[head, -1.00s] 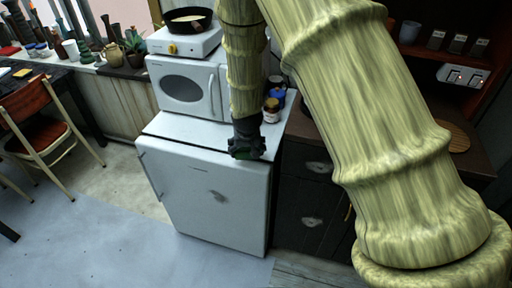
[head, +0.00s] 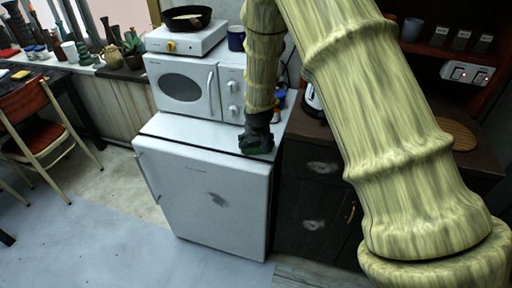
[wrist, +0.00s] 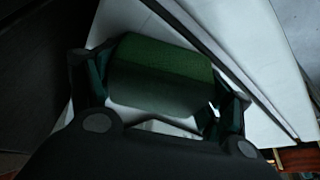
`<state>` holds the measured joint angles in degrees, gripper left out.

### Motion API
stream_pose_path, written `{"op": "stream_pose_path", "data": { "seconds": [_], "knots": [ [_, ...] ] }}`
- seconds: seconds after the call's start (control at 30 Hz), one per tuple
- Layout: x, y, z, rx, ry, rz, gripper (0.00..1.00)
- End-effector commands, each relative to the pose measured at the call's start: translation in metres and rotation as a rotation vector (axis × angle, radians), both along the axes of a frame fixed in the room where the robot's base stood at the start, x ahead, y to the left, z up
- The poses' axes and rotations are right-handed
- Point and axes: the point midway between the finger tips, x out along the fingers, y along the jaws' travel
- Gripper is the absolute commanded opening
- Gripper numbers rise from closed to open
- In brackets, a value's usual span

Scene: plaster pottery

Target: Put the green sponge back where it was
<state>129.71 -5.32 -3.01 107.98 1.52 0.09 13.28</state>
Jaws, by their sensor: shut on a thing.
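The green sponge (wrist: 160,72) sits between the two fingers of my gripper (wrist: 158,92) in the wrist view. My gripper is shut on it. In the head view my gripper (head: 255,148) points down over the front right part of the white fridge's top (head: 190,130). Only a little dark green of the sponge shows there. I cannot tell whether the sponge touches the fridge top. In the wrist view a white surface (wrist: 275,60) with a dark edge line lies behind the sponge.
A white microwave (head: 185,88) stands at the back of the fridge top, with a hotplate and pan (head: 186,20) on it. Small jars (head: 280,105) stand behind my gripper, partly hidden. A dark cabinet (head: 312,190) adjoins at right. The fridge top's front left is clear.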

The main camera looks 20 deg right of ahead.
Motion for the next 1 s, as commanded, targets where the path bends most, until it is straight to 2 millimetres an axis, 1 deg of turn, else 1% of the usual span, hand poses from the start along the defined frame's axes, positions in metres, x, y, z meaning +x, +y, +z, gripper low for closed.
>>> {"op": "stream_pose_path", "data": {
  "seconds": [0.17, 0.33, 0.37, 0.43, 0.47, 0.8, 1.0],
  "knots": [
    [0.0002, 0.0001, 0.0015, 0.0, -0.001, 0.0, 0.53],
    [0.0, 0.0001, -0.0025, 0.0, 0.0, 0.0, 0.53],
    [0.0001, 0.0002, -0.0016, 0.0, 0.0, 0.0, 0.85],
    [0.0001, 0.0002, -0.0015, 0.0, 0.0, 0.0, 0.97],
    [0.0, 0.0002, -0.0015, 0.0, 0.0, 0.0, 1.0],
    [0.0, 0.0002, -0.0012, 0.0, 0.0, 0.0, 1.0],
    [-0.0015, 0.0006, 0.0066, 0.0, -0.001, 0.0, 1.0]
  ]
}}
